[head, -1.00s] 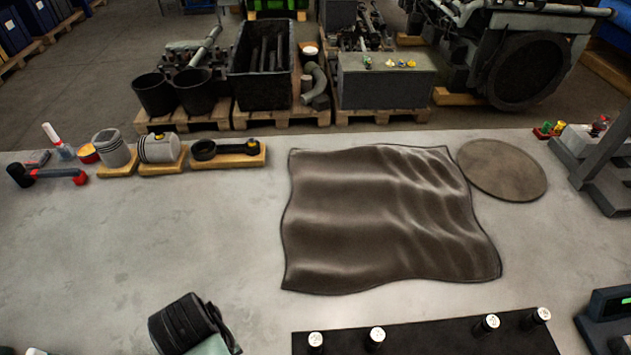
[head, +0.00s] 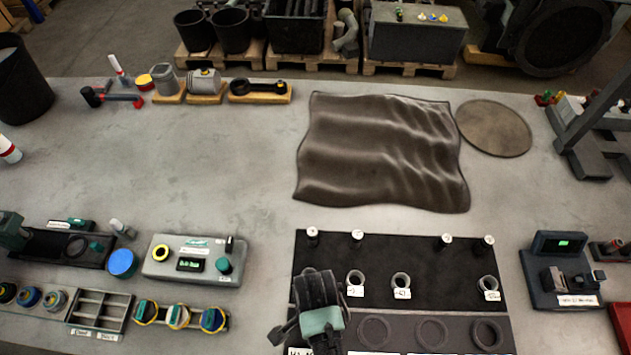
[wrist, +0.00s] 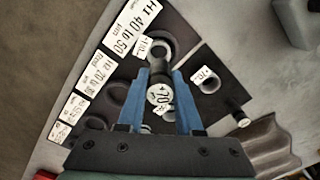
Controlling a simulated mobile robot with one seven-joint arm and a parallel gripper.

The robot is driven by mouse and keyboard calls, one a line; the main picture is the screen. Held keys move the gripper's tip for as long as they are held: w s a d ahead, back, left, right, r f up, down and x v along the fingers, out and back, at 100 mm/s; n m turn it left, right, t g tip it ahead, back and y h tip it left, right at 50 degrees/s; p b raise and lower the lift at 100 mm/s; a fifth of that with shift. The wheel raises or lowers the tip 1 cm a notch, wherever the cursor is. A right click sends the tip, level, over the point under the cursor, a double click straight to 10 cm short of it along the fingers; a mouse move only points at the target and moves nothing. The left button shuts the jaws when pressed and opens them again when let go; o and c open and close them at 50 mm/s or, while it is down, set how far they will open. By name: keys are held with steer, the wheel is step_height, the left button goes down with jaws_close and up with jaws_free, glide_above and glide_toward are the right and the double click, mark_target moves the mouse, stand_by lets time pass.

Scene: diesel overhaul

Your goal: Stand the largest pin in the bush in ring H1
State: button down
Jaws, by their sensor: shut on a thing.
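In the wrist view my gripper (wrist: 160,100) is shut on a pin (wrist: 159,95) with a round white marked top, which looks like "70". The pin's lower end is hidden. Past the fingertips, a grey bush (wrist: 161,47) with a small tag sits beside the H1 label (wrist: 138,15); it appears to be in ring H1. In the head view my gripper (head: 322,325) is over the left part of the black mat (head: 425,265) and hides ring H1. Two pins (head: 312,236) stand left and two pins (head: 447,241) right along the mat's back edge, with a gap between.
Three tagged bushes (head: 401,284) stand on the mat; empty rings (head: 432,331) lie in front. A gauge block (head: 190,262) and a trays row (head: 100,310) are left. A dark stand (head: 560,265) is right. A brown cloth (head: 385,150) lies behind; bare bench lies left of it.

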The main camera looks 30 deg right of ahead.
steer(key=shift+s+f+b, duration=0.15)
steer(key=shift+f+b, duration=2.3)
steer(key=shift+b, duration=0.2)
steer(key=shift+f+b, duration=0.75)
steer(key=shift+f, duration=0.7)
steer(key=shift+f, duration=0.2)
steer(key=c, duration=0.5)
jaws_free()
steer(key=shift+s, duration=0.1)
steer(key=shift+f, duration=0.1)
steer(key=shift+s, duration=0.1)
steer(key=r+b, duration=0.1)
steer(key=r, duration=1.2)
steer(key=shift+w+r, duration=0.2)
